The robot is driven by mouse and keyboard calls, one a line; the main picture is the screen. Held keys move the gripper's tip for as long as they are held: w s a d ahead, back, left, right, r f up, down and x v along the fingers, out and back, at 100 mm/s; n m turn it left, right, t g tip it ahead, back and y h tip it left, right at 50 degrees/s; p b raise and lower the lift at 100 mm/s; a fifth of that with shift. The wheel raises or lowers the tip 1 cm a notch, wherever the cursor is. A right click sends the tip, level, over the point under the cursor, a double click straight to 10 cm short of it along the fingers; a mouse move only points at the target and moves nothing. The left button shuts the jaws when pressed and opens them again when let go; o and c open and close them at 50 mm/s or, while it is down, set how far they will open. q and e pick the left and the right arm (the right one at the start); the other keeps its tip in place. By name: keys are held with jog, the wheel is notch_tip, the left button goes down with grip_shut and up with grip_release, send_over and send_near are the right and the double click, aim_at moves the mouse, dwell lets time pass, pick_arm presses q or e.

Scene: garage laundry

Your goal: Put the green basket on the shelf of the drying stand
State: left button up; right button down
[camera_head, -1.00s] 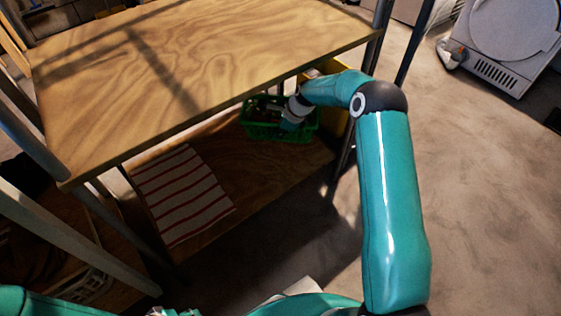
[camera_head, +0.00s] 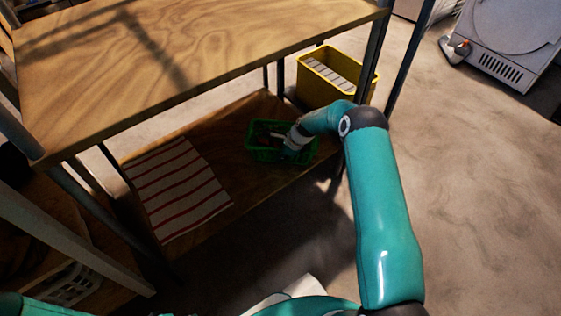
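The green basket (camera_head: 262,156) is at the right part of the lower wooden shelf of the drying stand (camera_head: 245,185), below the stand's top board (camera_head: 150,75). It looks level and low over the shelf; I cannot tell whether its bottom fully rests there. Dark contents show inside it. My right gripper (camera_head: 282,141) is at the basket, reaching in from the right under the top board. Its fingers are small and partly hidden by the basket and wrist, so their opening is unclear. My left gripper is not in view.
A striped red and white cloth (camera_head: 178,188) lies on the left of the lower shelf. A yellow bin (camera_head: 324,92) stands behind the stand on the right. Dark metal legs (camera_head: 372,60) are near my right arm. A white machine (camera_head: 505,40) stands at the upper right, with open floor before it.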

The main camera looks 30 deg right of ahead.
notch_tip(320, 180, down, 2)
jog(key=shift+f, duration=0.1)
jog(key=c, duration=1.3)
grip_release()
